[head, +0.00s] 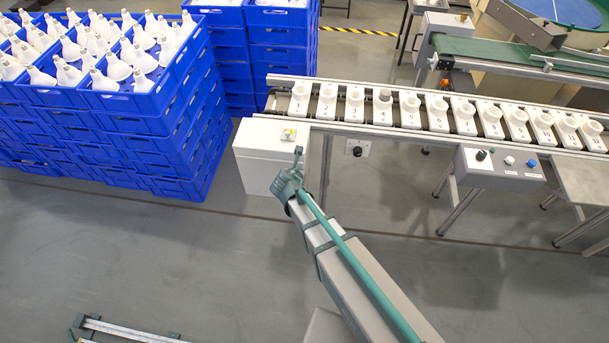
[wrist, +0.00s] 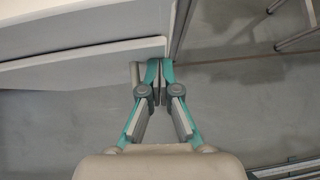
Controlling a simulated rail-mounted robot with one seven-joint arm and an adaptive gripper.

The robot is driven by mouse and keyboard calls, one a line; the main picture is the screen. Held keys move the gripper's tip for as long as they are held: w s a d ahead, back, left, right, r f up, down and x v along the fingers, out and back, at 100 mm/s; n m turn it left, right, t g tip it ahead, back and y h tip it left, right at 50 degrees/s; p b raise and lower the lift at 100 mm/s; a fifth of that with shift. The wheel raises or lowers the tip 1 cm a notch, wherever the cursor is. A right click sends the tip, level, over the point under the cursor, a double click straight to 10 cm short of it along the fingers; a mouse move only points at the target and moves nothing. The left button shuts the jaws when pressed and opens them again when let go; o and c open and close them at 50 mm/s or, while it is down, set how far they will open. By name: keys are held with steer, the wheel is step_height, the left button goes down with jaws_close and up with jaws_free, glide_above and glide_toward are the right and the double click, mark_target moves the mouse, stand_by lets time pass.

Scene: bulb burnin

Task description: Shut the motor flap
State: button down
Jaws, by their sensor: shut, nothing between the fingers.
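The white motor box (head: 262,135) stands at the left end of the conveyor, with a small yellow-marked switch on its top. My gripper (head: 298,152) is at the box's right front edge in the head view and covers part of it. In the wrist view, my gripper (wrist: 159,64) is shut and empty, its fingertips close by the right end of a pale panel (wrist: 80,64), which seems to be the motor flap. A short grey bar stands just left of the fingertips. I cannot tell whether fingers and panel touch, or how far the flap is open.
The conveyor (head: 450,135) carries a row of numbered white holders, one with a grey-topped piece. A grey control box (head: 500,168) hangs in front of it. Stacked blue crates (head: 150,130) with white bulbs stand at left. The floor (head: 150,250) in front is mostly clear.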

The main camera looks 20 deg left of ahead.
steer(key=shift+w+a+r, duration=0.1)
steer(key=shift+w, duration=0.3)
